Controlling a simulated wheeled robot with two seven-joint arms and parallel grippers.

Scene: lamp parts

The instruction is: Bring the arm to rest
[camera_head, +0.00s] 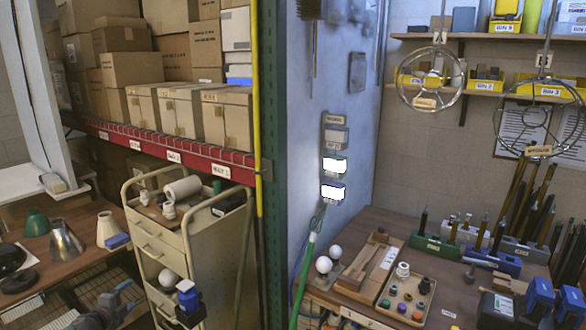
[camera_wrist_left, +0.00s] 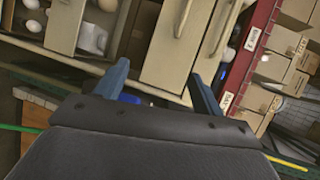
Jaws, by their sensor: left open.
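My left gripper (camera_head: 130,297) is low at the left in the head view, between the brown table and the cream drawer cart. Its two blue-grey fingers are spread apart, and they also show in the left wrist view (camera_wrist_left: 162,90). Nothing is clamped between them. A small blue thing (camera_wrist_left: 130,98) shows beyond the gap, near the left finger; I cannot tell what it is. The cart (camera_head: 160,245) stands right of the gripper, with a white bulb (camera_head: 168,279) and a blue bottle-like thing (camera_head: 188,294) low at its front.
The left table (camera_head: 72,270) holds green, metal and cream lamp shades. Cartons stand on a red-edged shelf (camera_head: 165,154) behind. A green post (camera_head: 272,150) separates this from the right workbench (camera_head: 395,225), crowded with bulbs, a parts tray and tools. Two wire frames hang above it.

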